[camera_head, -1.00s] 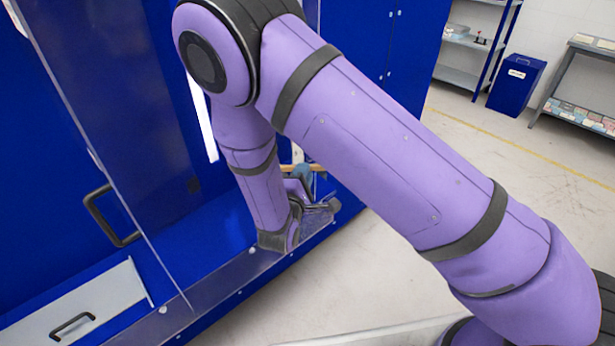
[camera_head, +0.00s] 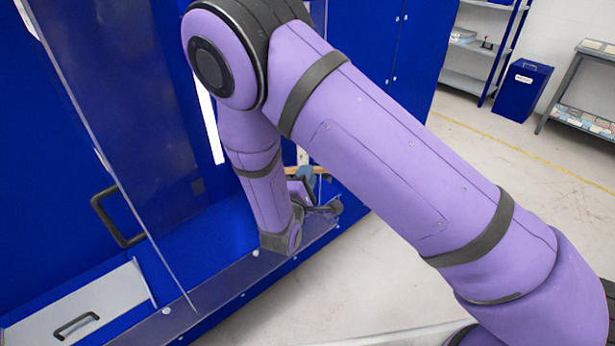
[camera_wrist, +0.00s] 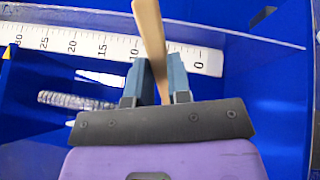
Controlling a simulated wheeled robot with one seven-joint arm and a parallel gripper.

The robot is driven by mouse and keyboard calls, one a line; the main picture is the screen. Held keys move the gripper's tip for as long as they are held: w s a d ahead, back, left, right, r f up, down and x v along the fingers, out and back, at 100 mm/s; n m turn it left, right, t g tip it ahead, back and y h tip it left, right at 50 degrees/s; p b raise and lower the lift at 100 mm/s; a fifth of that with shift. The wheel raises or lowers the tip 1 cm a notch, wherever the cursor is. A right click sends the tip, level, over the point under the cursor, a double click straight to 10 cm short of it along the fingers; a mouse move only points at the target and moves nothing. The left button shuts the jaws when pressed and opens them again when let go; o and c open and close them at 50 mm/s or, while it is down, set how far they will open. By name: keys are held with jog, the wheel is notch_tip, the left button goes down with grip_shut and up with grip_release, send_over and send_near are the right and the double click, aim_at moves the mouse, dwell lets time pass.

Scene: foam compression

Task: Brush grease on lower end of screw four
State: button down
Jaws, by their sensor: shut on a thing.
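My gripper (camera_wrist: 160,78) is shut on a tan wooden handle (camera_wrist: 149,28), which I take to be the brush. The handle stands between the two blue-grey fingers and runs up out of the wrist view. Its bristles are not visible, nor can I see any grease. A shiny threaded screw (camera_wrist: 76,101) lies across the left of the wrist view, apart from the fingers. I cannot tell which number it is or which end is the lower one. In the head view my arm hides much of the work area, and the gripper is small beyond my wrist.
A white numbered scale (camera_wrist: 108,46) runs behind the fingers on the blue frame. In the head view, a clear panel (camera_head: 110,130) stands at left, near a black handle (camera_head: 112,218) and a grey drawer front (camera_head: 85,305). Floor at right is open.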

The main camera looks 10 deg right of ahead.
jog(key=shift+w+a, duration=0.2)
jog(key=shift+w, duration=0.1)
jog(key=shift+f, duration=0.15)
notch_tip(320, 180, down, 10)
dwell(7.6)
